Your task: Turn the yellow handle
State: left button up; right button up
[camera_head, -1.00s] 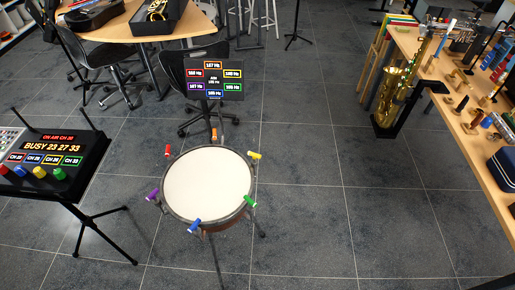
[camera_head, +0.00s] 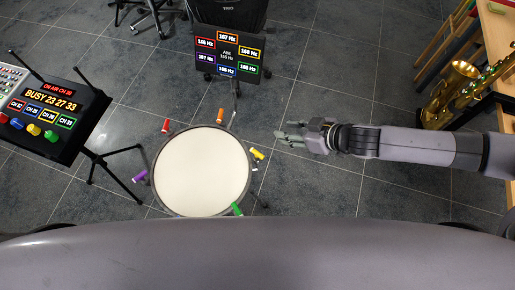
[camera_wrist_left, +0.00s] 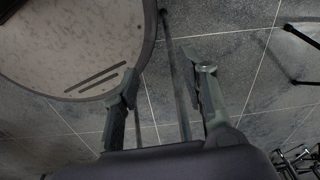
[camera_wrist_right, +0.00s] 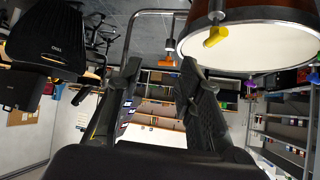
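The yellow handle (camera_head: 257,154) sticks out from the upper right rim of the round, white-topped drum (camera_head: 202,172). It also shows in the right wrist view (camera_wrist_right: 216,37), at the drum's edge. My right gripper (camera_head: 288,133) is open and empty, to the right of the yellow handle and a little farther back, apart from it. Its spread fingers also show in the right wrist view (camera_wrist_right: 160,72). My left gripper is outside the head view; in the left wrist view (camera_wrist_left: 168,80) it is open and empty, beside a pale round surface, likely the drum's underside.
Orange (camera_head: 220,116), red (camera_head: 166,126), purple (camera_head: 140,176) and green (camera_head: 237,209) handles ring the drum. A display with coloured frequency boxes (camera_head: 228,55) stands behind. A channel panel (camera_head: 45,108) on a stand is at left. A saxophone (camera_head: 450,92) stands at right.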

jog(key=s+d+r+g, duration=0.1)
jog(key=s+d+r, duration=0.15)
jog(key=s, duration=0.55)
jog(key=m, duration=0.1)
send_near(258, 152)
jog(key=shift+g, duration=0.3)
jog(key=x, duration=1)
jog(key=shift+w+a+f, duration=0.1)
jog(key=shift+w+f, duration=0.1)
jog(key=shift+f, duration=0.1)
pick_arm(q)
jog(key=shift+s+a+r, duration=0.1)
jog(key=shift+s+r, duration=0.05)
jog(key=shift+s, duration=1.05)
pick_arm(e)
jog(key=shift+c, duration=0.3)
pick_arm(q)
jog(key=shift+w, duration=0.1)
pick_arm(e)
grip_shut()
